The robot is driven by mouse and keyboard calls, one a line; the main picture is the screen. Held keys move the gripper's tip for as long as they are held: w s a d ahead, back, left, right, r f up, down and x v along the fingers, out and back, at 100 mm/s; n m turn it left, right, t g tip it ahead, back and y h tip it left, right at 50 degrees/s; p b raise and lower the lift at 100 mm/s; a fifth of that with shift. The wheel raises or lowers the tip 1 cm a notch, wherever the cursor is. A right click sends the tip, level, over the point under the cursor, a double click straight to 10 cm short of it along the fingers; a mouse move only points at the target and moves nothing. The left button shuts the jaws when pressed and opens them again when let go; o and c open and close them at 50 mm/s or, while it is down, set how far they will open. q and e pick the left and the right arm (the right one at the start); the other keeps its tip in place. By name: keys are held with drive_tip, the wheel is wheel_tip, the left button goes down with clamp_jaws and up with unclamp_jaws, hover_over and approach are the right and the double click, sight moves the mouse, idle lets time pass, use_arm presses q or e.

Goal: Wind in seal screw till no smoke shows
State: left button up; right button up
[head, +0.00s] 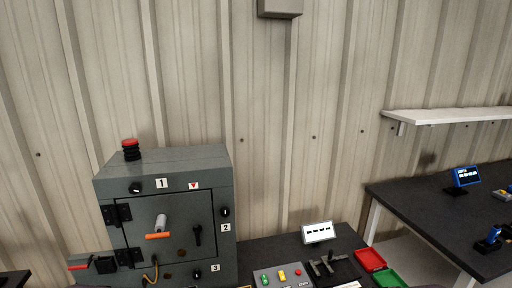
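The grey enclosure (165,168) stands at the lower left against the wall, its door (180,225) shut. Black screw-like knobs sit by its number labels: one by label 1 (136,188), one by label 2 (225,211) and one by label 3 (197,274). I cannot tell which is the seal screw. A handle with an orange grip (158,236) and a black latch handle (197,235) are on the door. A red-topped black stack (131,149) stands on the roof. I see no clear smoke. Neither gripper is in view.
Right of the enclosure, a dark bench holds a white display (318,232), a grey button panel (282,276), black fixtures (328,265), a red tray (370,260) and a green tray (389,278). Another dark table (425,205) with a blue device (466,176) stands right, below a white shelf (450,115).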

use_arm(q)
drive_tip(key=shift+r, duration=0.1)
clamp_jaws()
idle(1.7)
